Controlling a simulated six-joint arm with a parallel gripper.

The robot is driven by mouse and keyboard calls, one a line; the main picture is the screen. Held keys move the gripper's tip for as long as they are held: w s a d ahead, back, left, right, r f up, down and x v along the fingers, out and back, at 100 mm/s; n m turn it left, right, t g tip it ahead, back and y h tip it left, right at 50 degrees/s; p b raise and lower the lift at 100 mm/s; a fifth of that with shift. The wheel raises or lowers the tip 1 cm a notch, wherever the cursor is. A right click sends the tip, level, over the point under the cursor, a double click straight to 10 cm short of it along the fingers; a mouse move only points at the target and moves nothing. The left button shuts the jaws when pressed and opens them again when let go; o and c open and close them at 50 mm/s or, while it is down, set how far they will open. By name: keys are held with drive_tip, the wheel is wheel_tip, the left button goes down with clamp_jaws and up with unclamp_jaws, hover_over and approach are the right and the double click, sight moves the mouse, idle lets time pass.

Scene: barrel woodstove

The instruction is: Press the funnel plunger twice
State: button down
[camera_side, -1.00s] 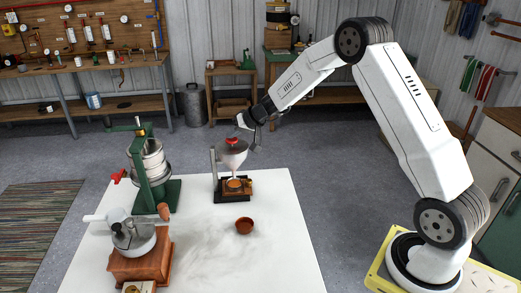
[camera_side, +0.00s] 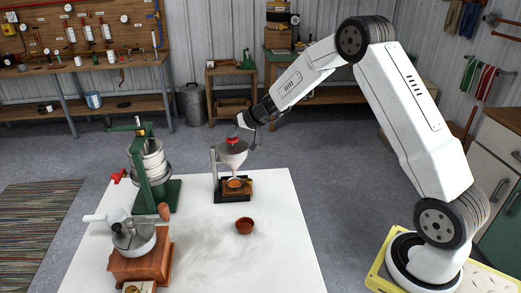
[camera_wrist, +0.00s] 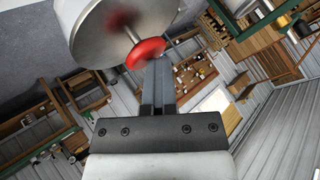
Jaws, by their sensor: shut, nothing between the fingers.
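The funnel (camera_side: 232,158) is a pale cone held in a dark stand on the white table, above a small wooden tray. Its plunger has a red knob (camera_side: 232,140) at the top. In the wrist view the funnel bowl (camera_wrist: 95,35) fills the upper left, with the red knob (camera_wrist: 146,52) on a thin rod. My gripper (camera_side: 241,124) is shut and empty just above the knob. In the wrist view my gripper's fingers (camera_wrist: 158,65) are together, with their tips beside the knob's edge. I cannot tell whether they touch it.
A green press with a metal cylinder (camera_side: 151,165) stands left of the funnel. A wooden grinder (camera_side: 140,262) is at the front left. The right part of the white table (camera_side: 285,225) is clear.

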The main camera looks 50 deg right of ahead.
sight(235, 141)
drive_tip(key=shift+s+a+r, duration=0.1)
drive_tip(key=shift+s+r, duration=0.25)
drive_tip(key=shift+r, duration=0.45)
drive_tip(key=shift+s+a+r, duration=0.1)
drive_tip(key=shift+s+r, duration=0.2)
drive_tip(key=shift+r, duration=0.5)
drive_tip(key=shift+s+a+g, duration=0.25)
drive_tip(key=shift+a+g, duration=0.05)
drive_tip(key=s+a+f+n+g+h, duration=0.1)
drive_tip(key=s+a+g, duration=0.1)
drive_tip(key=s, duration=0.7)
drive_tip(key=s+a+f+n+g+h, duration=0.1)
drive_tip(key=s+a, duration=0.4)
drive_tip(key=s, duration=0.5)
drive_tip(key=s+a+f+n+g+h, duration=0.1)
drive_tip(key=s+a, duration=0.3)
drive_tip(key=s, duration=0.6)
drive_tip(key=shift+s+f+n+g, duration=0.15)
drive_tip(key=shift+f+n+g, duration=0.25)
drive_tip(key=shift+n+g, duration=0.5)
drive_tip(key=shift+a, duration=0.1)
